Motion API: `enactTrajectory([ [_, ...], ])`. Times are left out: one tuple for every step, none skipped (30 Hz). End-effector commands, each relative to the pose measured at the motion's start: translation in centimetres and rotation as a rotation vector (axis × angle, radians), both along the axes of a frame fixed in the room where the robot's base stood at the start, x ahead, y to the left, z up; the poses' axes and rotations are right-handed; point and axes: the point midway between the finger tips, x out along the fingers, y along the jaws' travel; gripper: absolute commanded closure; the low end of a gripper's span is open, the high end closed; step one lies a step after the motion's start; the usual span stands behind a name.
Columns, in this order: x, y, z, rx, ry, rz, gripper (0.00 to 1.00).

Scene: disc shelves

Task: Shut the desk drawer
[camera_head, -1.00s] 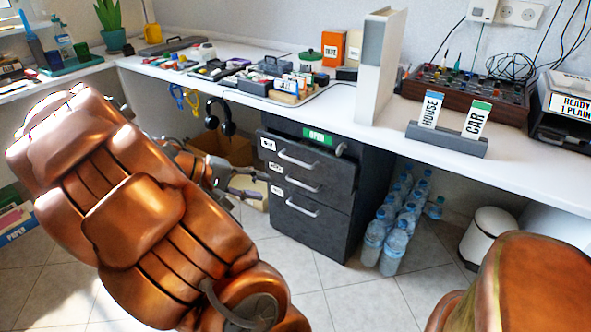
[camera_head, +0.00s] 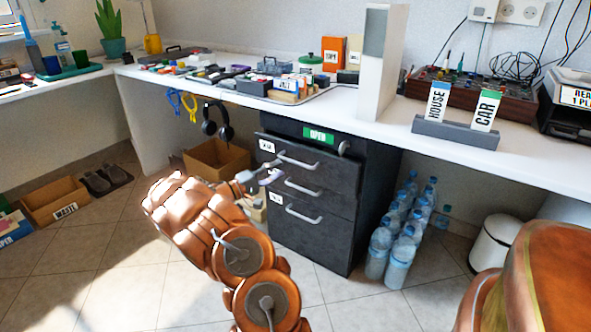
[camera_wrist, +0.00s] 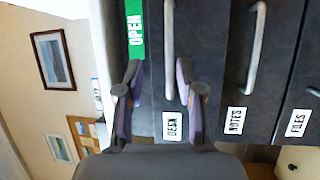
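The desk drawer (camera_head: 325,167) is the top drawer of a dark grey cabinet, with a silver bar handle and a white label. Its front seems to stand out a little from the cabinet body. In the wrist view its DESK label (camera_wrist: 172,126) and its upright-looking handle (camera_wrist: 169,35) show between and beyond my fingers. A green OPEN sign (camera_head: 319,135) is on the cabinet strip above it. My gripper (camera_head: 260,179) is at the left front of the drawers, and in the wrist view (camera_wrist: 159,68) its two fingers are apart and empty, facing the desk drawer. Contact cannot be told.
The NOTES drawer (camera_head: 325,199) and FILES drawer (camera_head: 325,236) lie below and look closed. Water bottles (camera_head: 399,255) stand right of the cabinet. A cardboard box (camera_head: 216,160) is behind my gripper at left. The white desktop (camera_head: 370,122) overhangs the cabinet. Floor in front is clear.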

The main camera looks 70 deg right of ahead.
Motion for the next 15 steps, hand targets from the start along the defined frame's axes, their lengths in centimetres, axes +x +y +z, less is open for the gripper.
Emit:
enactTrajectory([
  [0.2,-0.3,-0.9,-0.004,0.0,0.009,0.63],
  [0.3,-0.5,-1.1,-0.008,0.0,0.014,0.63],
  [0.3,-0.7,-1.3,-0.012,-0.002,0.017,0.63],
  [0.3,-0.8,-1.4,-0.014,-0.002,0.019,0.63],
  [0.3,-1.0,-1.4,-0.016,-0.003,0.02,0.63],
  [0.2,-1.2,-1.4,-0.017,-0.003,0.022,0.63],
  [0.1,-1.4,-1.4,-0.018,-0.004,0.023,0.63],
  [-0.1,-1.6,-1.3,-0.019,-0.003,0.023,0.63],
  [-0.4,-1.9,-1.3,-0.019,-0.003,0.022,0.63],
  [-0.6,-2.2,-1.2,-0.019,-0.004,0.021,0.63],
  [-0.9,-2.6,-1.2,-0.019,-0.004,0.02,0.63],
  [-1.3,-3.1,-1.1,-0.02,-0.003,0.02,0.63],
  [-1.5,-3.4,-1.0,-0.02,-0.003,0.02,0.63],
  [-1.8,-3.8,-0.9,-0.02,-0.003,0.02,0.63],
  [-2.1,-4.3,-0.8,-0.019,-0.004,0.019,0.63],
])
